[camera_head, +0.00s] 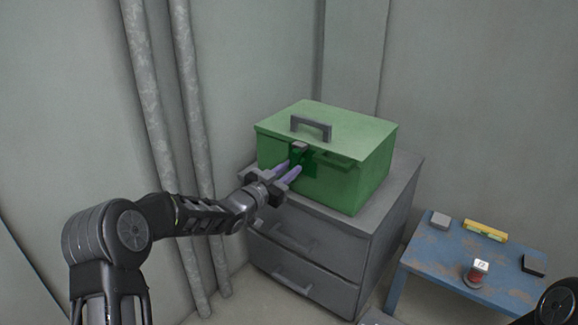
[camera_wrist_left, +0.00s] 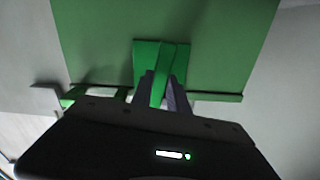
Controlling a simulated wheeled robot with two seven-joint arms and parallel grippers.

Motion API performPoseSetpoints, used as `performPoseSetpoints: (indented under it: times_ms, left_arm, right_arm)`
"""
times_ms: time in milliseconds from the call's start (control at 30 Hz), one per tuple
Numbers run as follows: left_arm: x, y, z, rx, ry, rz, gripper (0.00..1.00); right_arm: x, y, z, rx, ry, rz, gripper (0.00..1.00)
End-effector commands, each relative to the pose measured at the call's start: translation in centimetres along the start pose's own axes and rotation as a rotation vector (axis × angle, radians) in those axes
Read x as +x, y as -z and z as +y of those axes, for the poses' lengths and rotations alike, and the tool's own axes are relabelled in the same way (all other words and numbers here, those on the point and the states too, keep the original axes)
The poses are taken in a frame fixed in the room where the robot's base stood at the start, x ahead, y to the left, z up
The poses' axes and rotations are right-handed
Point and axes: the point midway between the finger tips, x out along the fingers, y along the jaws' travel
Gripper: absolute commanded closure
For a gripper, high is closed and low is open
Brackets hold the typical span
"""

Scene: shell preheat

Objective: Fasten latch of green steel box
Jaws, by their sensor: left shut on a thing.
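The green steel box (camera_head: 330,185) stands on a grey drawer cabinet, its lid (camera_head: 345,122) down and a grey handle (camera_head: 311,128) on top. The latch (camera_head: 299,151) is on the front face, just below the lid edge. My left gripper (camera_head: 291,169) reaches the front of the box from the left. In the left wrist view its two fingers (camera_wrist_left: 161,88) are shut on the green latch (camera_wrist_left: 160,62), one finger on each side. The fingers hide the latch's lower part. My right gripper is out of view.
The grey cabinet (camera_head: 310,250) has drawers with handles below the box. A worn blue table (camera_head: 450,262) at the right holds a yellow level (camera_head: 485,231), a grey block (camera_head: 440,220), a red-based item (camera_head: 475,275) and a dark block (camera_head: 533,265). Pipes (camera_head: 165,100) run down the left wall.

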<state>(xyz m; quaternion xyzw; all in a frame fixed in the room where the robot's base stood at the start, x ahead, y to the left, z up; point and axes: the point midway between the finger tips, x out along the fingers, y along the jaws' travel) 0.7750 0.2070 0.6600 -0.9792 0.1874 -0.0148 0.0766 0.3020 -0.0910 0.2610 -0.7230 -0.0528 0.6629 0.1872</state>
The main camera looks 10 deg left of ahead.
Motion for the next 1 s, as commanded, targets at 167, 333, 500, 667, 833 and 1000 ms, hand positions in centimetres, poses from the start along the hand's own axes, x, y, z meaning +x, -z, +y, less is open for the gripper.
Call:
performPoseSetpoints:
  times_ms: [167, 333, 500, 667, 833, 1000]
  left_arm:
    - [-0.02, 0.02, -0.02, -0.101, 0.000, -0.002, 1.00]
    - [-0.02, -0.07, 0.01, -0.155, 0.000, -0.002, 1.00]
    - [0.00, -0.10, 0.04, -0.174, -0.001, -0.002, 1.00]
    - [0.00, -0.12, 0.05, -0.176, 0.000, -0.002, 1.00]
    - [0.00, -0.12, 0.05, -0.175, 0.000, -0.002, 0.79]
    - [0.00, -0.09, 0.03, -0.174, 0.000, -0.001, 0.65]
  right_arm:
    - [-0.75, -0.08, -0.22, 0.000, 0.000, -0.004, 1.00]
    - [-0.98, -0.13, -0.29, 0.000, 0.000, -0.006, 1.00]
    - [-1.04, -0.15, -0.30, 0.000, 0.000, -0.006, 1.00]
    - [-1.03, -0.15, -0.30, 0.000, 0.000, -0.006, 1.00]
    - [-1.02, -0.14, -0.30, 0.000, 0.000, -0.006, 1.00]
    - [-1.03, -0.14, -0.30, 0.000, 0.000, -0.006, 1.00]
